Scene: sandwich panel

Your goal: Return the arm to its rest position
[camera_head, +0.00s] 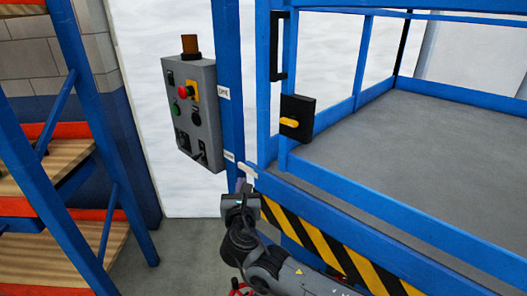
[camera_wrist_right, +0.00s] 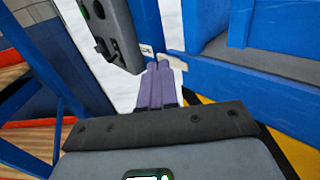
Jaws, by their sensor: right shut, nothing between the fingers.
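My right arm (camera_head: 300,277) comes in from the bottom right of the head view. Its gripper (camera_head: 241,186) points away from me, below the control box and beside the blue post. In the right wrist view the two purple fingers (camera_wrist_right: 157,84) lie together, shut and empty. A gap shows between the fingertips and the control box in that view. My left gripper is in neither view.
A grey control box (camera_head: 204,130) with a red button (camera_head: 185,91) hangs by a blue post (camera_head: 228,80). A blue-railed platform (camera_head: 400,150) with a black latch box (camera_head: 297,118) and striped edge stands right. Blue-and-orange shelving (camera_head: 75,160) stands left. Grey floor shows between.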

